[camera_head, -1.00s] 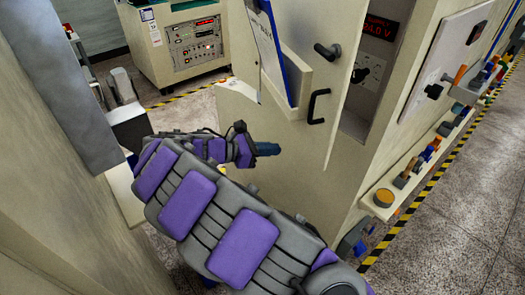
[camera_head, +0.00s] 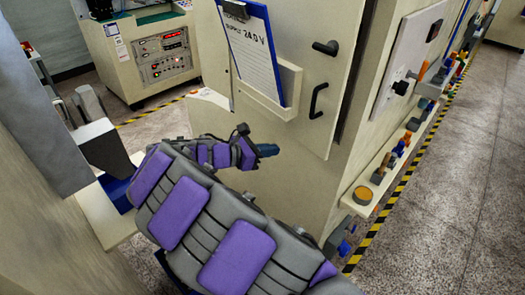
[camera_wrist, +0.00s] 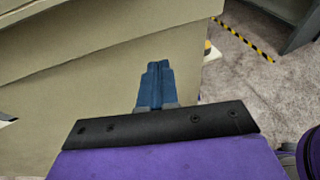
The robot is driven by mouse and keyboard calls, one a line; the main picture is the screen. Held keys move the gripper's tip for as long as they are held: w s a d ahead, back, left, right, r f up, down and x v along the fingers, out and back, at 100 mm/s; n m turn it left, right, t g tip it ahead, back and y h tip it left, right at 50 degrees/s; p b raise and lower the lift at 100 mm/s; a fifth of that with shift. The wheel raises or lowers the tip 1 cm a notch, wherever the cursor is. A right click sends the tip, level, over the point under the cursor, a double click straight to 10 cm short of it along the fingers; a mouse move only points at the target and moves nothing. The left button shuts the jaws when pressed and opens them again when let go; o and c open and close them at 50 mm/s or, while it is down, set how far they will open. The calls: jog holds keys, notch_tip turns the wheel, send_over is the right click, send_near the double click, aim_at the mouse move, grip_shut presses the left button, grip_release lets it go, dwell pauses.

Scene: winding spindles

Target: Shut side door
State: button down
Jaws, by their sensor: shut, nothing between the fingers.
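The side door (camera_head: 300,35) is a beige panel on the cabinet (camera_head: 348,160). It carries a dark lever knob (camera_head: 326,47), a black pull handle (camera_head: 318,100) and a holder with a clipboard (camera_head: 250,50). My gripper (camera_head: 268,150) is shut and empty, in front of the cabinet, below and left of the pull handle. In the wrist view its blue fingers (camera_wrist: 155,85) are together before a beige surface; contact cannot be told.
A control cabinet with red displays (camera_head: 160,45) stands at the back left. A shelf with coloured knobs (camera_head: 362,196) runs along the right side, above yellow-black floor tape (camera_head: 400,190). Grey floor (camera_head: 460,200) is clear at the right. A beige wall stands close at the left.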

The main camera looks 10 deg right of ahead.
aim_at(301, 138)
jog(key=shift+n+t+y, duration=0.3)
jog(key=shift+n+t, duration=0.4)
jog(key=shift+t, duration=0.2)
jog(key=d, duration=0.2)
jog(key=d+p, duration=0.1)
jog(key=d, duration=0.1)
jog(key=w+d+p, duration=0.1)
jog(key=d, duration=0.2)
jog(key=shift+r, duration=0.2)
jog(key=shift+w+d+n+t+y+p, duration=0.3)
jog(key=shift+w+n+t+p, duration=0.1)
jog(key=shift+p, duration=0.35)
jog(key=shift+t, duration=0.3)
jog(key=p+x, duration=0.1)
jog(key=x, duration=0.1)
jog(key=r+p+x, duration=0.1)
jog(key=x, duration=0.1)
jog(key=shift+d, duration=0.25)
jog(key=shift+s+d, duration=0.1)
jog(key=shift+d, duration=0.2)
jog(key=shift+a, duration=0.2)
jog(key=shift+d, duration=0.1)
